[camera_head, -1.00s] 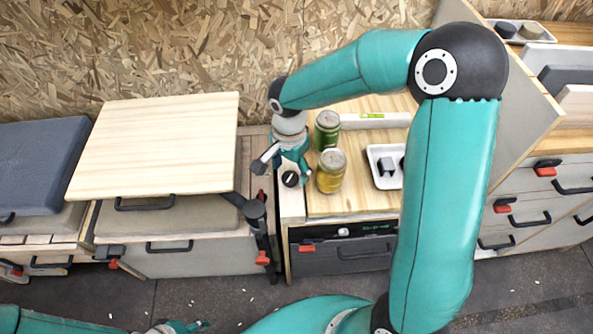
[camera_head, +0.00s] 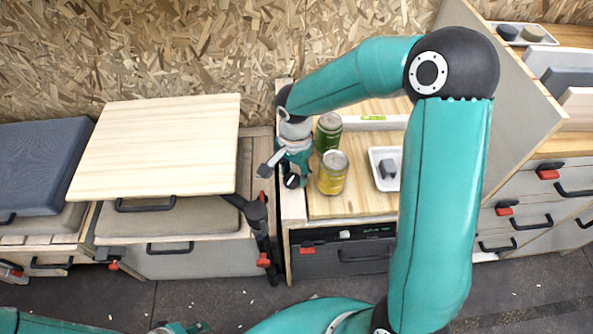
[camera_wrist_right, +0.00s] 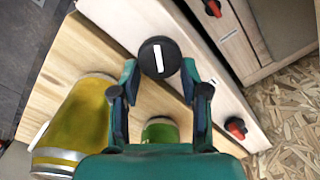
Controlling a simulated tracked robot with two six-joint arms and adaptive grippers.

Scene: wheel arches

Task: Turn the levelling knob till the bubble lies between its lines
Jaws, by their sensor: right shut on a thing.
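The levelling knob is round and black with a white line, at the worktop's front left corner in the head view (camera_head: 292,181) and at the top centre of the wrist view (camera_wrist_right: 160,57). My right gripper (camera_head: 291,175) is at the knob, its fingers (camera_wrist_right: 159,80) shut on the knob's two sides. A pale bar with a green vial (camera_head: 373,118) lies at the back of the worktop. The bubble and its lines are too small to make out. My left gripper (camera_head: 186,327) is at the bottom edge, partly cut off; its jaws are unclear.
A green can (camera_head: 328,131) and a yellow can (camera_head: 333,173) stand close right of my right gripper. A white tray (camera_head: 376,182) with a grey block is farther right, partly behind my arm. A wooden board (camera_head: 160,145) lies to the left.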

